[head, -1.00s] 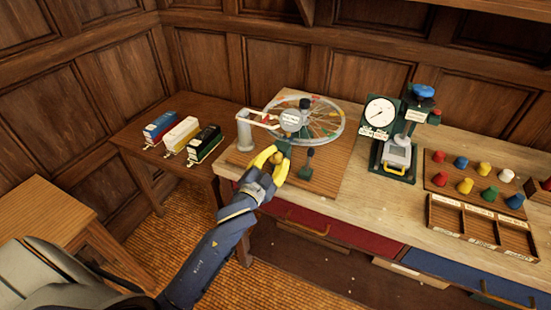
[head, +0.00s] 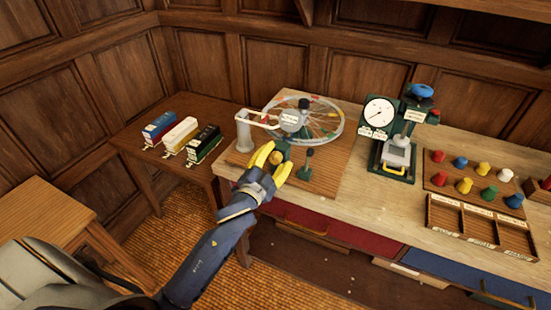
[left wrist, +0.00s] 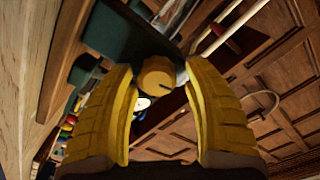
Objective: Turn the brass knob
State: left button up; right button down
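The brass knob (head: 276,157) sits on a dark green mount at the front of the wheel apparatus (head: 318,122), on a wooden base. In the left wrist view the knob (left wrist: 157,77) is round and golden, with a dark mark on its face. My left gripper (head: 279,157) has yellow fingers, one on each side of the knob. In the left wrist view its fingers (left wrist: 158,78) stand apart, with small gaps seen between them and the knob. The gripper is open and holds nothing. My right gripper is not in view.
A dial gauge stand (head: 380,113) is right of the wheel. Coloured pegs on a board (head: 442,182) and a compartment tray (head: 466,236) lie farther right. Three small boxes (head: 182,134) sit on the left side table. A dark post (head: 307,166) stands just right of the knob.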

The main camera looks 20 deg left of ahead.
pick_arm(q)
jog(key=shift+o, duration=0.6)
jog(key=shift+f, duration=0.1)
jog(key=shift+s, duration=0.3)
jog(key=s, duration=1.1)
jog(key=shift+s+a, duration=0.2)
jog(key=shift+a, duration=0.05)
